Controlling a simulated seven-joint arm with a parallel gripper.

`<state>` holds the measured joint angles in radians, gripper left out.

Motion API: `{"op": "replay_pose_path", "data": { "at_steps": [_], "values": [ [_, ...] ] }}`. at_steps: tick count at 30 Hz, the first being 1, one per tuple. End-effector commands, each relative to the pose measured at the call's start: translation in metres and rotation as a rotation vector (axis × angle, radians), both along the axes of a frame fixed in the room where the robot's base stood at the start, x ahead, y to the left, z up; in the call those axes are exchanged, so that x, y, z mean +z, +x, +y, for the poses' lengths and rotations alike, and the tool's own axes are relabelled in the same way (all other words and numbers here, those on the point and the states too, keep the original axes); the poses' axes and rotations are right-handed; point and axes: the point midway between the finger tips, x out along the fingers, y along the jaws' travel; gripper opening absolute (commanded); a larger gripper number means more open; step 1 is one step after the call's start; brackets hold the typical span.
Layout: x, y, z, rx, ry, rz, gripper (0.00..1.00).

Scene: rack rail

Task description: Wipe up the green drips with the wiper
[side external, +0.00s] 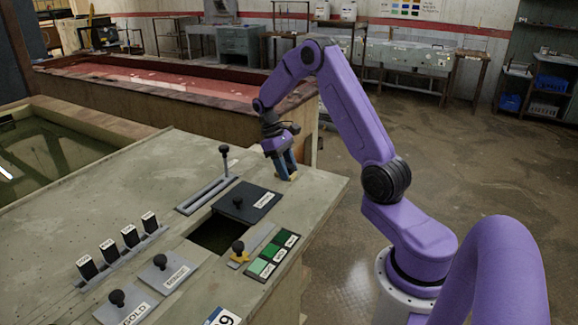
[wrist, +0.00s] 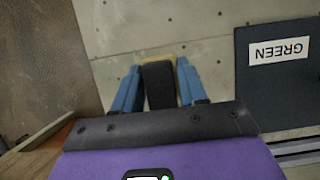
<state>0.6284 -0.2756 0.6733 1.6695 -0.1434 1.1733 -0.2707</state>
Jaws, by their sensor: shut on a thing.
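My gripper (side external: 286,166) is over the right end of the grey bench top, its blue fingers pointing down. In the wrist view my gripper (wrist: 158,84) is shut on the wiper (wrist: 158,86), a dark block with a tan edge at its far end. In the side view the wiper's tan edge (side external: 291,177) is low at the bench surface; I cannot tell whether it touches. I cannot make out any green drips in either view.
A dark lid (side external: 247,201) labelled GREEN, with a knob, lies beside a dark open well (side external: 217,236). Nearby are a slotted lever (side external: 224,160), green swatches (side external: 272,256), a yellow-based knob (side external: 238,254) and labelled lids (side external: 166,273). The bench edge is close by the gripper.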

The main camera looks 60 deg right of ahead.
Motion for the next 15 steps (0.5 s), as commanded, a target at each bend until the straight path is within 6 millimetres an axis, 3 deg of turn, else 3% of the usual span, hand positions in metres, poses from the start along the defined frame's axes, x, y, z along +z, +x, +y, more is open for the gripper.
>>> {"op": "replay_pose_path", "data": {
  "at_steps": [15],
  "values": [
    [0.0, 0.0, 0.049, 0.004, 0.003, 0.001, 0.17]
  ]
}}
